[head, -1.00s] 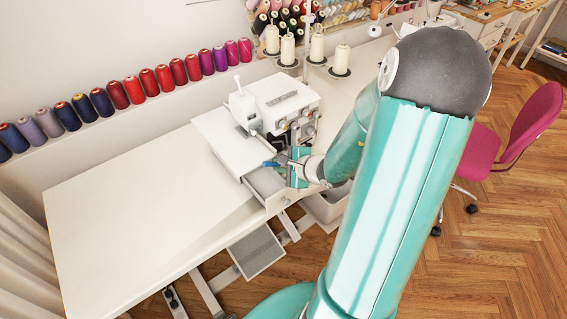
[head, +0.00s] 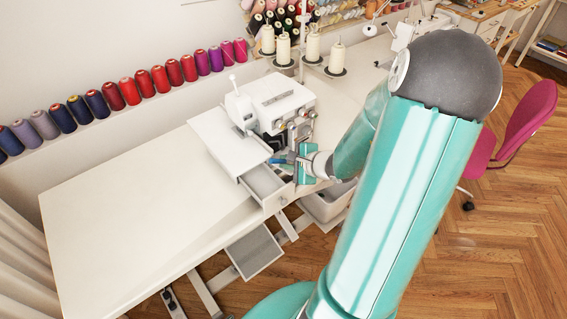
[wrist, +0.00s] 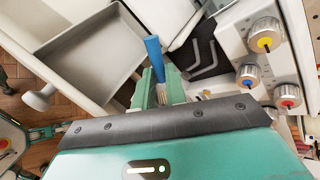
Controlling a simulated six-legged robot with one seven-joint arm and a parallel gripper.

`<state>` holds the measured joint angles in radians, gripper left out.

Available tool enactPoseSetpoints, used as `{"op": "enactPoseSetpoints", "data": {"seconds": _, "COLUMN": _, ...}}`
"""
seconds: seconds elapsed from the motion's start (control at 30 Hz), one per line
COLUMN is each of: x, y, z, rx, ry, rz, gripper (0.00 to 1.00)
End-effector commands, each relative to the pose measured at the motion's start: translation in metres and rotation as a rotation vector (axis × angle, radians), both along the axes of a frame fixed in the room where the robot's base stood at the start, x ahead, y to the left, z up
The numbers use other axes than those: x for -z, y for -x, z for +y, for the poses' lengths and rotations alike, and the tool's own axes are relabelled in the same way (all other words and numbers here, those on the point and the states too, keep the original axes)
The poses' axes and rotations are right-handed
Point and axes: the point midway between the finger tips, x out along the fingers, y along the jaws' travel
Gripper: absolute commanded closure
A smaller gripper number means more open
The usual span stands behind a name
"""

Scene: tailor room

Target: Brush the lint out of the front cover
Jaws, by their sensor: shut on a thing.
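The white overlock machine (head: 275,104) stands on the table; its dials also show in the wrist view (wrist: 265,45). Its open front shows a dark recess (wrist: 207,68) with two bent grey metal parts, just right of my gripper. My gripper (wrist: 157,76) is shut on a brush with a blue handle (wrist: 153,50) and pale bristles between the fingers. I cannot make out any lint, and the front cover itself is not clearly visible.
An open grey drawer (wrist: 85,62) with a round white knob (wrist: 38,98) lies left of my gripper in the wrist view. A white bin (head: 328,205) is below the table edge. Thread cones (head: 283,48) stand behind the machine. The left tabletop (head: 125,195) is clear.

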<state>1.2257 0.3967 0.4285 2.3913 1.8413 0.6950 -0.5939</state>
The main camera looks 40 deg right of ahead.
Motion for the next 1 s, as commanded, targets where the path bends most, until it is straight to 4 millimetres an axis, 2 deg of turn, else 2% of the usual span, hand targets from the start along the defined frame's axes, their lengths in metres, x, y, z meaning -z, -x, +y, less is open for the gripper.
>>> {"op": "enactPoseSetpoints", "data": {"seconds": 0.37, "x": 0.000, "y": 0.000, "z": -0.017, "rx": 0.001, "ry": 0.001, "rz": 0.000, "gripper": 1.00}}
{"op": "enactPoseSetpoints", "data": {"seconds": 0.87, "x": 0.000, "y": 0.001, "z": 0.008, "rx": 0.000, "ry": 0.000, "rz": 0.001, "gripper": 1.00}}
{"op": "enactPoseSetpoints", "data": {"seconds": 1.0, "x": 0.001, "y": -0.002, "z": 0.003, "rx": 0.000, "ry": 0.000, "rz": 0.000, "gripper": 1.00}}
